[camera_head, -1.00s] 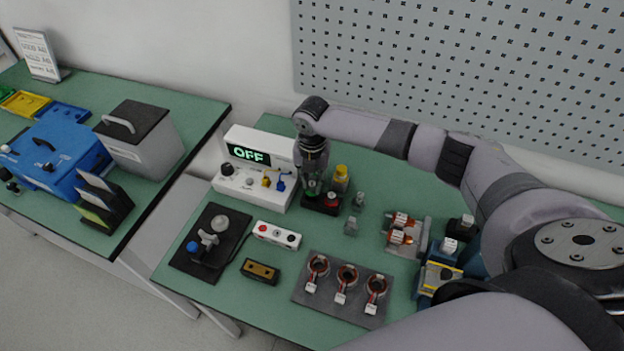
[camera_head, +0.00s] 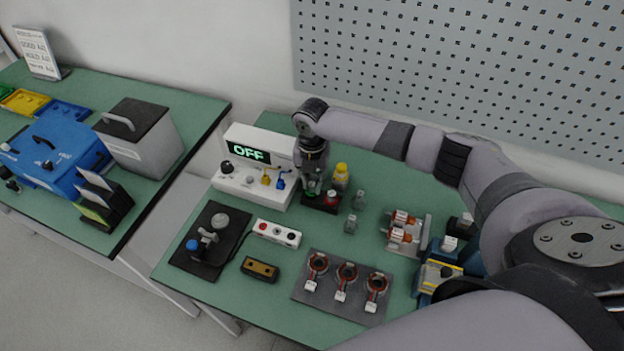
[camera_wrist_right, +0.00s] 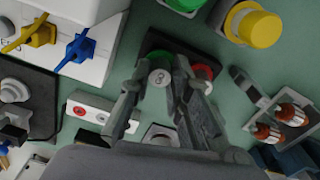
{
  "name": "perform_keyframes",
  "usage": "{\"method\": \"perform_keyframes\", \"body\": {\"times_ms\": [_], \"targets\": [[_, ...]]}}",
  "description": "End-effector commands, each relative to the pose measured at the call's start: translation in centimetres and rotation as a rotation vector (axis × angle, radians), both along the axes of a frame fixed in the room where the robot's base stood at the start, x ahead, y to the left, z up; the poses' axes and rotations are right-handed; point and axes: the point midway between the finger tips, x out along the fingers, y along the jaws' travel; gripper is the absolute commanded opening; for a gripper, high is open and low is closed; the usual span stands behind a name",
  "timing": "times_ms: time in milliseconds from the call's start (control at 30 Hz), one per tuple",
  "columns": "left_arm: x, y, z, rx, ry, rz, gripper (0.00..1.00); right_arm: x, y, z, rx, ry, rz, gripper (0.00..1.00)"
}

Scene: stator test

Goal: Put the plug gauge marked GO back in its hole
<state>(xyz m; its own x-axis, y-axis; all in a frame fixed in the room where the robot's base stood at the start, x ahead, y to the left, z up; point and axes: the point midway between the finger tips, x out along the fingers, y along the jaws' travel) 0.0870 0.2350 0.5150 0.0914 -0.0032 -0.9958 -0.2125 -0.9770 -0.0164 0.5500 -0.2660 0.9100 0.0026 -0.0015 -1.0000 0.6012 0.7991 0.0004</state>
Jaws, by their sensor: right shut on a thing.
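The plug gauge with the green collar (camera_head: 311,188) is between the fingers of my right gripper (camera_head: 312,183), at the left part of a black block (camera_head: 319,208). In the right wrist view, my right gripper (camera_wrist_right: 161,82) is shut on this gauge, whose pale round end (camera_wrist_right: 159,77) faces the camera. The black block (camera_wrist_right: 152,42) shows behind it. I cannot tell how deep the gauge sits in its hole, and no GO marking is legible. A second gauge with a red collar (camera_head: 332,197) stands in the block beside it, to the right. My left gripper is not in view.
A white box with an OFF display (camera_head: 247,153) stands close on the left. A yellow-capped container (camera_head: 341,174) stands just behind the block. A white button box (camera_head: 277,234) is in front, with green table between.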

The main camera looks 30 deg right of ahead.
Motion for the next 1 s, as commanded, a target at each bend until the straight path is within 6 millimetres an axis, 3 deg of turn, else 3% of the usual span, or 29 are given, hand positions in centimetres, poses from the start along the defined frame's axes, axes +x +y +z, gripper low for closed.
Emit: {"method": "perform_keyframes", "body": {"times_ms": [933,967,1000], "targets": [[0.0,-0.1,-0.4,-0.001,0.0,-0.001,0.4,0.0,0.0,-1.4,0.001,-0.001,0.0,0.0],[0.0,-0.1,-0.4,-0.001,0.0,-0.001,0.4,0.0,0.0,-1.3,0.001,-0.001,0.0,0.18],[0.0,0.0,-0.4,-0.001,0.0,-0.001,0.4,0.0,0.0,-1.3,0.001,-0.001,0.0,0.21]]}}
